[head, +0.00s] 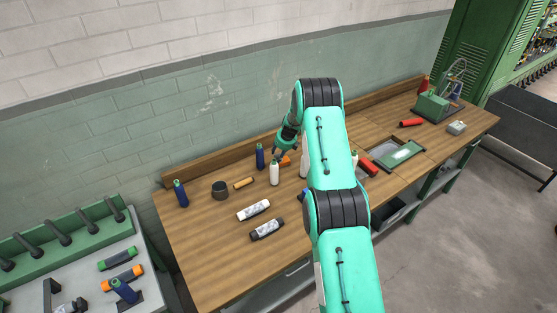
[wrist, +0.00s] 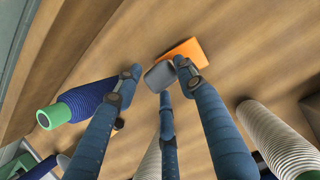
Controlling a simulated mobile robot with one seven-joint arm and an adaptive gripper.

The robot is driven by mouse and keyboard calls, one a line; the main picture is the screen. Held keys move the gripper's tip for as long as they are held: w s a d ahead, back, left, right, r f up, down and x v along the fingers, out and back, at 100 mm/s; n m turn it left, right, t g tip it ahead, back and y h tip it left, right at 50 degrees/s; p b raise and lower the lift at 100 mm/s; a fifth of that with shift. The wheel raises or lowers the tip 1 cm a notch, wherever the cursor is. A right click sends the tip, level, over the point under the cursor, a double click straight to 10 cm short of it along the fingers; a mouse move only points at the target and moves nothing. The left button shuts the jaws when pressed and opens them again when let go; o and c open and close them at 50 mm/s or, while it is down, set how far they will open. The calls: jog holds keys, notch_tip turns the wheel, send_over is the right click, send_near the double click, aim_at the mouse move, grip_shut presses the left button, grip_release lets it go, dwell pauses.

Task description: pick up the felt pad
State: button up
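A flat orange piece, which looks like the felt pad (head: 285,161), lies on the wooden workbench beneath my gripper (head: 279,153). In the wrist view the orange pad (wrist: 190,47) is partly covered by the right fingertip and a grey rounded tip piece. My gripper (wrist: 158,78) has its fingers spread, with a gap between the left and right tips. The pad lies at and beyond the right fingertip, not clearly between the fingers. I cannot tell whether a finger touches it.
A blue spool with green ends (wrist: 75,106) stands left of the fingers. A white ribbed spool (wrist: 278,138) stands to the right. The bench's front left is clear.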

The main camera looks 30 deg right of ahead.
jog(key=c, duration=0.5)
jog(key=shift+r, duration=0.2)
jog(key=shift+r+b, duration=0.45)
jog(key=shift+r, duration=4.4)
